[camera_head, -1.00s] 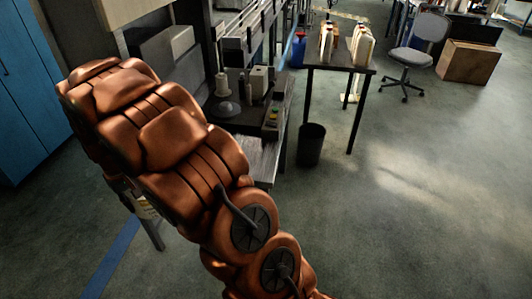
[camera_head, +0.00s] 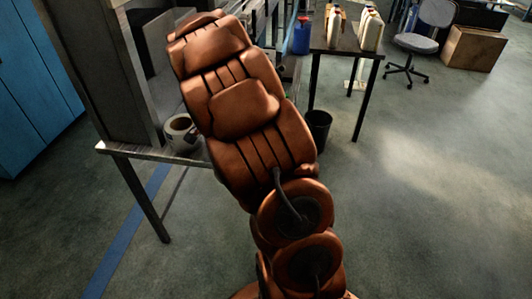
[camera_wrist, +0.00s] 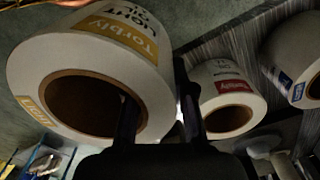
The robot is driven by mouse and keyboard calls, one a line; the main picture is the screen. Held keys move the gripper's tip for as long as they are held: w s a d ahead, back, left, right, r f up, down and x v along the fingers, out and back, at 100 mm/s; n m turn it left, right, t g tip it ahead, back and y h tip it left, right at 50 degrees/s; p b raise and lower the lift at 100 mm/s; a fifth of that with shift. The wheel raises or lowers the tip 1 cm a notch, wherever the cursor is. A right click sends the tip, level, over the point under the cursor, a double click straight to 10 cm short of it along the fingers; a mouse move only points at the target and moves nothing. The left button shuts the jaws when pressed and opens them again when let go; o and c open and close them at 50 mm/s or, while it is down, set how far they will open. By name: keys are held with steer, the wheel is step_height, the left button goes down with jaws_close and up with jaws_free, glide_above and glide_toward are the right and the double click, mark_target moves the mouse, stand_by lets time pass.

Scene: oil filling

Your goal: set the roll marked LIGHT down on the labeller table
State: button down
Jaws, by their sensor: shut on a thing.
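The roll marked LIGHT (camera_wrist: 150,70) is large at the left of the wrist view, white with a yellow-and-white label and a brown core. My gripper (camera_wrist: 160,115) is shut on its wall, with one finger inside the core. The roll looks held beside the edge of a streaked grey tabletop (camera_wrist: 190,55), and I cannot tell its height above it. In the head view my arm hides the gripper. The labeller table (camera_head: 140,151) stands left of my arm, with a white roll (camera_head: 171,139) on it; I cannot tell which roll this is.
A roll with a red label (camera_wrist: 228,88) is close right of the held roll. Another with a blue label (camera_wrist: 296,55) is farther right. In the head view, a black bin (camera_head: 318,126) and a table with jugs (camera_head: 350,45) stand behind.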

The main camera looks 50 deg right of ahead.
steer(key=s+d+m+b, duration=0.2)
steer(key=s+d+m, duration=0.6)
steer(key=d+m, duration=0.35)
steer(key=shift+m, duration=0.25)
steer(key=shift+w+d+f+p, duration=0.4)
steer(key=shift+w+d+p, duration=0.4)
steer(key=shift+w+d, duration=0.95)
steer(key=shift+w+d+f+p, duration=0.4)
steer(key=shift+w+d+p, duration=0.4)
steer(key=shift+w+d, duration=1)
steer(key=shift+w+d+f+p, duration=0.4)
steer(key=shift+w+d+p, duration=0.4)
steer(key=shift+w+d, duration=0.95)
steer(key=shift+s+d+f+p, duration=0.15)
steer(key=shift+f+p, duration=0.3)
steer(key=shift+f, duration=0.45)
steer(key=shift+s+d+f+p, duration=0.15)
steer(key=shift+f+p, duration=0.25)
steer(key=shift+f, duration=0.5)
steer(key=c, duration=1)
jaws_free()
